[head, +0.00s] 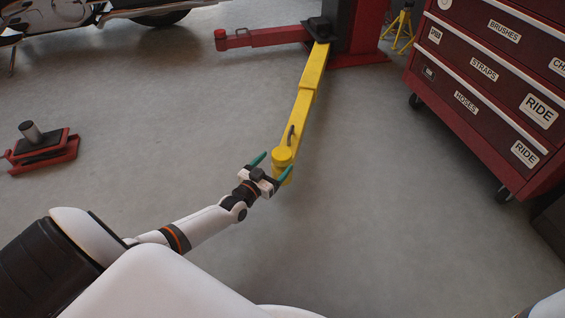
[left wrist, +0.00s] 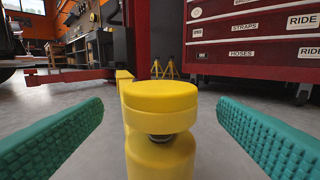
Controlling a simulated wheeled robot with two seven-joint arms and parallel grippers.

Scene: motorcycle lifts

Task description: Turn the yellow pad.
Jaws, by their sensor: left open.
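The yellow pad (head: 282,155) is a round disc on top of the end of a long yellow lift arm (head: 304,98). In the left wrist view the pad (left wrist: 159,101) sits level on a dark threaded stem above a yellow cylinder (left wrist: 161,158). My left gripper (head: 271,169) is open around the pad end, with one green finger on each side. In the left wrist view both green fingers stand apart from the pad, with clear gaps left and right. My right gripper is not in view.
A red lift arm (head: 268,37) and the red lift post (head: 360,30) stand at the back. A red tool cabinet (head: 480,85) on wheels is at the right. A red jack (head: 42,151) lies at the left. Grey floor (head: 390,210) is free around the yellow arm.

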